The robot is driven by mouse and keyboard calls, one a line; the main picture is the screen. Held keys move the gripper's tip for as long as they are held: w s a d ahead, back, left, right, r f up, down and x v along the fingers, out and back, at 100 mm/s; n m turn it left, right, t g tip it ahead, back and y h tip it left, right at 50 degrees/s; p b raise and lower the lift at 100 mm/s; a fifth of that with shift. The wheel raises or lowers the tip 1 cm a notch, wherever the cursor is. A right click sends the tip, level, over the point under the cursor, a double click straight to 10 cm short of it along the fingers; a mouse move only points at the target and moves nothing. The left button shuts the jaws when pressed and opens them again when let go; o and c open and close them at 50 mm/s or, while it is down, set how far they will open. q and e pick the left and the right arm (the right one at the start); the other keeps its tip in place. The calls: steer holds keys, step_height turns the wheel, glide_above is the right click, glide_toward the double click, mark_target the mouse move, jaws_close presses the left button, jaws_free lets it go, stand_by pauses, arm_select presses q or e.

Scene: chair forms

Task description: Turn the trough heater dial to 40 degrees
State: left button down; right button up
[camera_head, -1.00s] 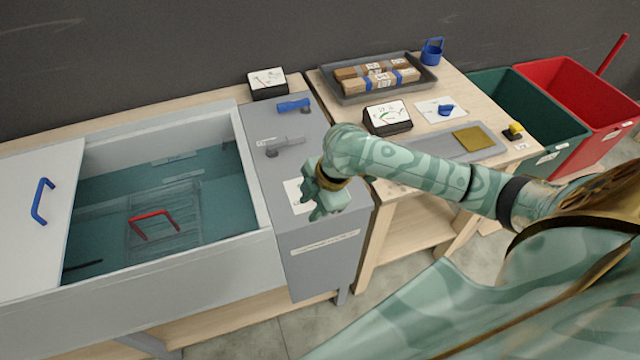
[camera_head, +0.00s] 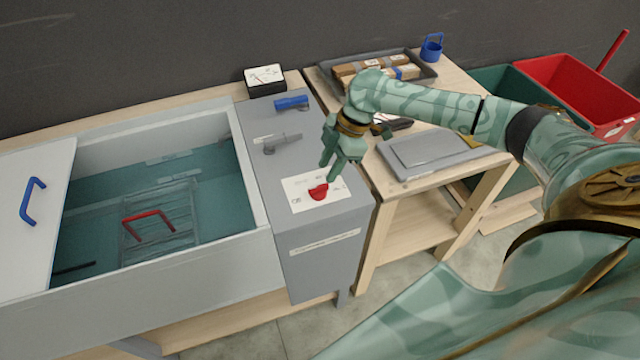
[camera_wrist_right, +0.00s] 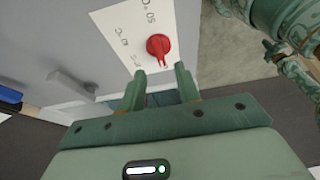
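The red heater dial (camera_head: 318,192) sits on a white marked plate (camera_head: 301,203) on top of the grey heater box (camera_head: 285,240). My right gripper (camera_head: 332,172) is just above and behind the dial in the head view. In the wrist view its two fingers (camera_wrist_right: 160,85) are apart with nothing between them, and the dial is beyond the tips. A green arm part of mine, perhaps the left hand, shows at the wrist view's upper right; its fingers are unclear.
A grey handle (camera_head: 283,142) and a blue handle (camera_head: 291,102) stand on the box behind the dial. The water trough (camera_head: 258,200) is to the left. A bench with a grey tray (camera_head: 425,160) is to the right, and a meter (camera_head: 265,77) stands behind.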

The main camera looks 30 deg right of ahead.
mark_target(319, 186)
steer(key=b+x, duration=0.1)
steer(key=x, duration=0.4)
steer(key=shift+a+f, duration=0.2)
steer(key=shift+f, duration=0.1)
